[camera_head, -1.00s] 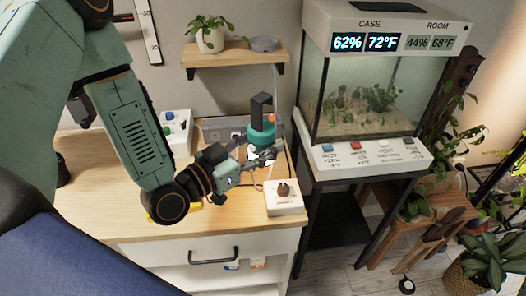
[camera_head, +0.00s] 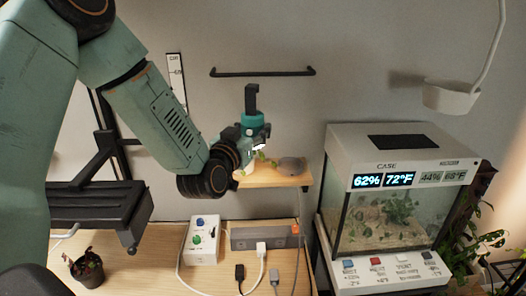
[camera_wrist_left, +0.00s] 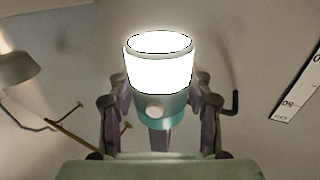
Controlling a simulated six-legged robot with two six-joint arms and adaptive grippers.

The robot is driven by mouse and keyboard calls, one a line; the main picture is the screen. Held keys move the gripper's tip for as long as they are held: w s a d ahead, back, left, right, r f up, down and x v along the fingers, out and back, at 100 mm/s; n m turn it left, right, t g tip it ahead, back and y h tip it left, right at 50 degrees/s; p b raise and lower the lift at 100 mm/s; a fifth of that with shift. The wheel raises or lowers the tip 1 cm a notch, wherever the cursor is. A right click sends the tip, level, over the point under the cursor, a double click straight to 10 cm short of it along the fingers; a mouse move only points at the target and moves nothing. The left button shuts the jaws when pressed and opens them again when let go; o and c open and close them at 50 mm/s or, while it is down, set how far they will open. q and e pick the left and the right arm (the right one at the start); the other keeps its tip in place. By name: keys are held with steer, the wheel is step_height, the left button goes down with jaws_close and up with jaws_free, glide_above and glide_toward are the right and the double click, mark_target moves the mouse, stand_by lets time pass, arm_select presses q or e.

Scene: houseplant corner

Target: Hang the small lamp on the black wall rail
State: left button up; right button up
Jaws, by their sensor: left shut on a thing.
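The small lamp (camera_head: 253,121) has a teal body with a black hook (camera_head: 251,97) standing up from its top. My left gripper (camera_head: 247,138) is shut on the lamp and holds it upright in the air. In the left wrist view the lamp's lit white end (camera_wrist_left: 158,70) sits between the fingers. The black wall rail (camera_head: 262,73) is a horizontal bar on the wall with a bent end at each side. In the head view the hook's top shows just below the rail; I cannot tell the depth gap. My right gripper is not in view.
A ruler strip (camera_head: 177,82) is left of the rail, a white hanging pot (camera_head: 450,98) far right. The terrarium (camera_head: 395,190) stands lower right, a power strip (camera_head: 264,237) on the cabinet.

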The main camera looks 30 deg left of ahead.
arm_select(q)
steer(key=w+a+r+n+y+b, duration=0.1)
steer(key=w+a+b, duration=0.1)
steer(key=w+a, duration=0.4)
steer(key=shift+w+r+y, duration=0.4)
steer(key=shift+w, duration=0.85)
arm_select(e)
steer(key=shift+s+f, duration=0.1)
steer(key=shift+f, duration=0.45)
arm_select(q)
steer(key=shift+s, duration=0.15)
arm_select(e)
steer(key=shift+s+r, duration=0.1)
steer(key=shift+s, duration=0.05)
arm_select(q)
steer(key=shift+f, duration=0.1)
